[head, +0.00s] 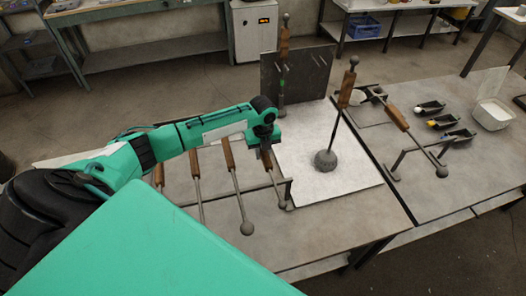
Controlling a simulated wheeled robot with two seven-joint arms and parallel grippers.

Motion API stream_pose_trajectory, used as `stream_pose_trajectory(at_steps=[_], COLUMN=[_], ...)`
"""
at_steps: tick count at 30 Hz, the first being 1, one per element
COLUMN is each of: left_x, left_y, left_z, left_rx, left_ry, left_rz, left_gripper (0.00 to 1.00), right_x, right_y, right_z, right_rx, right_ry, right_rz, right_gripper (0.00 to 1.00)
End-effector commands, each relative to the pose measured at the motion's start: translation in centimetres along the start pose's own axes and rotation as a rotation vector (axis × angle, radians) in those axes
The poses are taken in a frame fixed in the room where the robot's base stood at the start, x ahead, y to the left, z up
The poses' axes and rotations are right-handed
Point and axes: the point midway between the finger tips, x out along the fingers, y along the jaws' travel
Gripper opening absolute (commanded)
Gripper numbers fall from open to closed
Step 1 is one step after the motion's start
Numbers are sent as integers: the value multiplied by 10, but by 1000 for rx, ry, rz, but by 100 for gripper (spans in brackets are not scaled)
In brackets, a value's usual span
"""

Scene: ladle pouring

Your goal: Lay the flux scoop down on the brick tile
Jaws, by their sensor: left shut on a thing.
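My left gripper (266,145) reaches in from the left over the grey bench and is shut on the wooden handle of a long-handled tool (275,182). The tool slants down to a small rounded end beside the left edge of a white board. The end is too small to tell whether it is a scoop. Several similar tools with wooden handles lie to its left, one with a round end (247,228). I cannot make out which tool is the flux scoop, and no brick tile is clearly recognisable. My right gripper is not in view.
A tool with a dark ball end (325,160) stands tilted on the white board (345,187). A dark upright panel (305,72) stands behind. To the right are another tool on a rack (397,118), small dark trays (444,122) and a white tub (492,115).

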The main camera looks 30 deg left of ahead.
Motion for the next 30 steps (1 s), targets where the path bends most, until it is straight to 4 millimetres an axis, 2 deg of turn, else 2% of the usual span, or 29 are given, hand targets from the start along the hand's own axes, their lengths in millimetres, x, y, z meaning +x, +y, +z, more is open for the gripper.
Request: stream_pose_trajectory(at_steps=[1, 4, 5, 13, 17, 20, 30], left_x=[0, -1, 0, 0, -8, -23, -100], left_y=[0, 0, 0, 0, 0, -1, -1], left_z=[0, 0, 0, 0, 1, 1, 1], left_rx=[0, 0, 0, 0, 0, 2, 1], left_ry=[-1, -1, -1, 0, -2, -3, -4], left_rz=[-1, -1, -1, 1, -2, -3, -4], left_gripper=[27, 47, 49, 49, 49, 49, 49], right_x=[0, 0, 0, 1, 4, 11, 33], right_y=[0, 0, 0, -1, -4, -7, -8], right_z=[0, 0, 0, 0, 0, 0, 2], right_rx=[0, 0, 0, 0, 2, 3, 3], right_ry=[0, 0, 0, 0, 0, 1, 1], right_rz=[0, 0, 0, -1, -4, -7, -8], right_gripper=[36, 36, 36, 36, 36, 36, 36])
